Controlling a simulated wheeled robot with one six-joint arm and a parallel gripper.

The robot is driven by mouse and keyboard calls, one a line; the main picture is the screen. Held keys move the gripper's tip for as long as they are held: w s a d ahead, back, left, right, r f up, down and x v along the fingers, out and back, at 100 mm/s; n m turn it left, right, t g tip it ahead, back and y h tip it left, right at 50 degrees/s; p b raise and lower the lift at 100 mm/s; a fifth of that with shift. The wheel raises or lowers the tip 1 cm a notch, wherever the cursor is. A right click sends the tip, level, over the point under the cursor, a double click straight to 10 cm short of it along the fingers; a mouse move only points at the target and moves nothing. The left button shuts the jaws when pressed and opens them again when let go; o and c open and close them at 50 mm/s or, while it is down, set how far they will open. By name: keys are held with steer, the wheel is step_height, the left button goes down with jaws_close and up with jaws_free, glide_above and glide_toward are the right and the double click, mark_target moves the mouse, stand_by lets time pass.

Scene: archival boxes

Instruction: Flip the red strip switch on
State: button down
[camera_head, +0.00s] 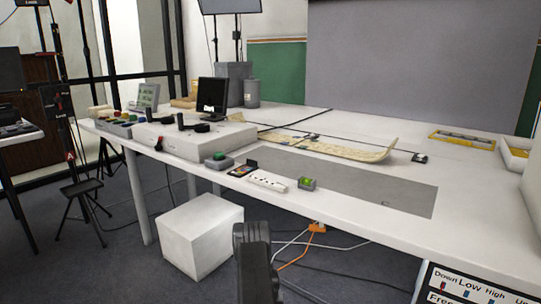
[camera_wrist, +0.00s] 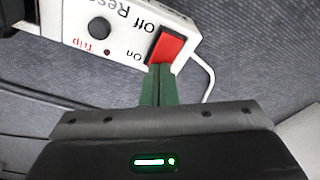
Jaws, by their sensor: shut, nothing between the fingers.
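The red strip switch (camera_wrist: 166,45) is a rocker at the right end of a white power strip (camera_wrist: 128,32) in the wrist view. "On" is printed just left of the switch's lower side and "Off" by its upper side. My gripper (camera_wrist: 159,70) has its two dark green fingers together, with nothing between them. The fingertips are at the lower edge of the switch, on the side marked "On". I cannot tell whether they touch it. Which way the rocker is tilted is unclear. I cannot make out the red switch in the head view.
The strip also carries a round black button (camera_wrist: 100,28) and a white cord (camera_wrist: 207,82). Grey carpet lies behind it. In the head view, a long white table (camera_head: 330,208) bears several devices, and a white box (camera_head: 200,236) and an orange cable (camera_head: 296,258) are below it.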

steer(key=shift+f, duration=0.3)
steer(key=shift+r+p, duration=1.25)
steer(key=shift+r, duration=2.3)
steer(key=shift+f, duration=0.1)
step_height(320, 180, down, 7)
steer(key=b, duration=0.2)
steer(key=shift+b, duration=0.3)
steer(key=shift+r, duration=0.25)
